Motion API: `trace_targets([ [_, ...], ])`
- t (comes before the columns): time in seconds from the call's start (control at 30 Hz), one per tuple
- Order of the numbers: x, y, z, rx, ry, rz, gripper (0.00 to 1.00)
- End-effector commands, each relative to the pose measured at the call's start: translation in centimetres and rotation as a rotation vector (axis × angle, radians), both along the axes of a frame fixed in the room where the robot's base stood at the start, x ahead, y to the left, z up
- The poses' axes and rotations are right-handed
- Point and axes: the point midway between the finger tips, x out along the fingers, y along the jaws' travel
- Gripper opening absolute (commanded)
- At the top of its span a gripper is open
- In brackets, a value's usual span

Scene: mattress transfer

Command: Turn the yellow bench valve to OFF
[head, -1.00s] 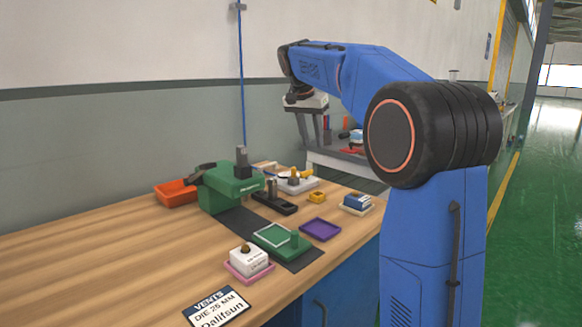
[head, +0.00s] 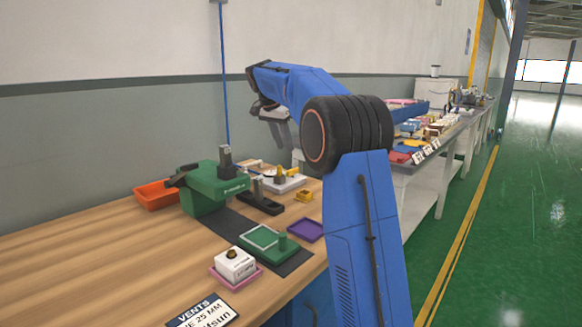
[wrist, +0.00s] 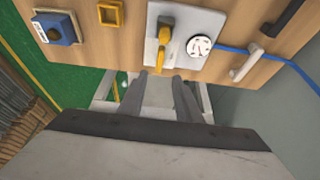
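The yellow bench valve (head: 281,172) stands on a pale plate (head: 292,184) at the back right of the wooden bench. In the wrist view the yellow valve handle (wrist: 164,43) lies along its light grey plate (wrist: 183,14), beside a round white dial with dark marks (wrist: 201,46). The dial's lettering is too small to read. My gripper (wrist: 160,84) has its two fingers spread with nothing between them. In the wrist view they appear just below the handle's near end, apart from it. In the head view my gripper is above and behind the valve, partly hidden by my arm.
A small yellow square tray (wrist: 110,13) and a blue block (wrist: 58,28) lie left of the valve plate. A pale grey handle (wrist: 247,62) and a blue cable (wrist: 295,68) lie right. A green machine (head: 208,190) stands left on the bench. The bench's front left is clear.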

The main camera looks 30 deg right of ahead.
Motion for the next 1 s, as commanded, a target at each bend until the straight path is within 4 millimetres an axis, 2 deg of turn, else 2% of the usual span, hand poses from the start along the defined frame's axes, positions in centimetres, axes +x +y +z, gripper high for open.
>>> trace_targets([
  [0.2, 0.4, -1.4, -3.7, 0.001, 0.004, 0.000, 0.31],
  [0.5, 1.1, -3.2, -8.1, 0.000, 0.002, 0.001, 0.31],
  [0.7, 1.3, -3.7, -9.7, 0.000, 0.002, 0.001, 0.31],
  [1.0, 1.4, -3.9, -10.1, 0.000, 0.000, 0.001, 0.31],
])
